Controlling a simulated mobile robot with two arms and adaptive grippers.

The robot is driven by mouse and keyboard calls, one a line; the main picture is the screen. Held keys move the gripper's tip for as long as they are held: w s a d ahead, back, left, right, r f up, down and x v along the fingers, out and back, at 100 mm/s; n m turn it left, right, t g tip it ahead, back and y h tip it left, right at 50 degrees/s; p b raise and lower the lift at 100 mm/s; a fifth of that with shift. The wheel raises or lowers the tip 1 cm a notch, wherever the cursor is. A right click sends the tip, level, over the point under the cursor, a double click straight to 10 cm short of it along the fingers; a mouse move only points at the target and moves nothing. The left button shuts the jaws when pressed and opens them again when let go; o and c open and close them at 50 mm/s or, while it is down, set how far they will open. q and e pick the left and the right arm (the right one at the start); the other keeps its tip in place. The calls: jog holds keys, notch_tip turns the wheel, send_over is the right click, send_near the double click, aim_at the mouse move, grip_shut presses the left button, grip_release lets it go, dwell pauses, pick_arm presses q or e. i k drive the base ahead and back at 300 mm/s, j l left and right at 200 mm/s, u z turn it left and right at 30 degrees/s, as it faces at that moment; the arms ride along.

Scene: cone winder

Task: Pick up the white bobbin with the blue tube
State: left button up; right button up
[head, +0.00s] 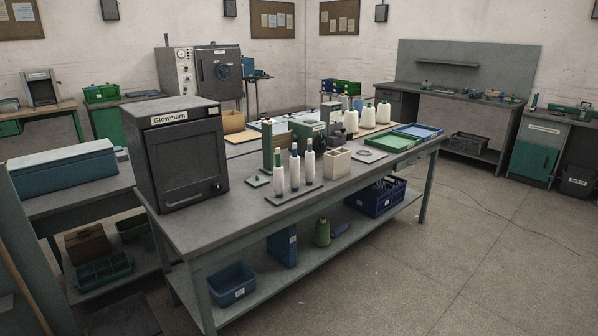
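Three slim white bobbins stand upright in a row on a dark flat stand (295,194) near the middle of the workbench: a left one (279,176), a middle one (294,170) and a right one (309,161). Narrow tube ends show above their white windings. Neither of my grippers is in view.
The workbench (222,221) carries a dark Glowmarn cabinet (182,150) to the left of the bobbins. A cream bin (337,161) and a green tray (361,168) stand to their right. White cones (367,117) stand farther back.

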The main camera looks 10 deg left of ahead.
aim_at(294, 159)
jog(key=i+l+u, duration=0.2)
jog(key=i+l, duration=0.3)
jog(key=i+l+u, duration=0.2)
jog(key=i+l, duration=0.2)
jog(key=l, duration=0.2)
